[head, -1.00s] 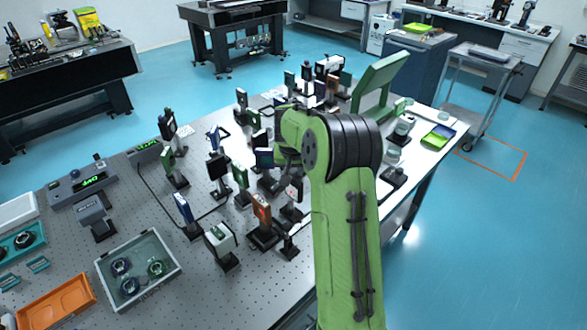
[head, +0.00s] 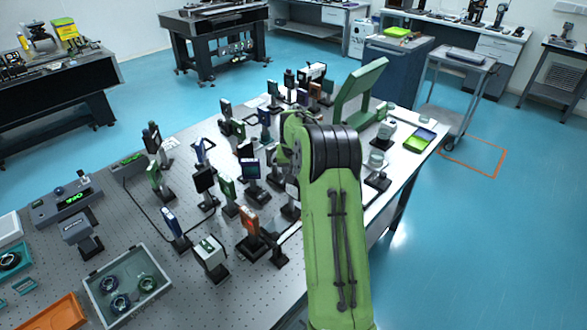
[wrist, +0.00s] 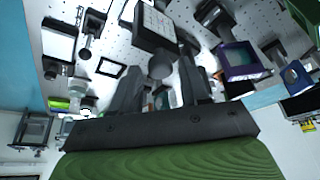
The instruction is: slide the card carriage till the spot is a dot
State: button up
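In the wrist view my gripper (wrist: 162,75) has its two dark fingers apart. A dark round knob (wrist: 161,65) shows between them, below a block with a pale printed face (wrist: 156,24). I cannot tell whether the fingers touch the knob, or whether this is the card carriage. In the head view my arm hides the gripper; a pale-faced block (head: 291,190) shows just beside the arm. I cannot make out a light spot.
Several post-mounted optics crowd the perforated table around my arm, including an orange mount (head: 250,222) and a white-and-green one (head: 209,253). A tray with round parts (head: 155,262) stands at the front left. A large green panel (head: 360,90) stands behind the arm.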

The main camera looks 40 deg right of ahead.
jog(key=shift+o, duration=0.4)
jog(key=shift+d, duration=0.1)
jog(key=v, duration=1.5)
jog(key=shift+r, duration=0.35)
jog(key=shift+s, duration=0.1)
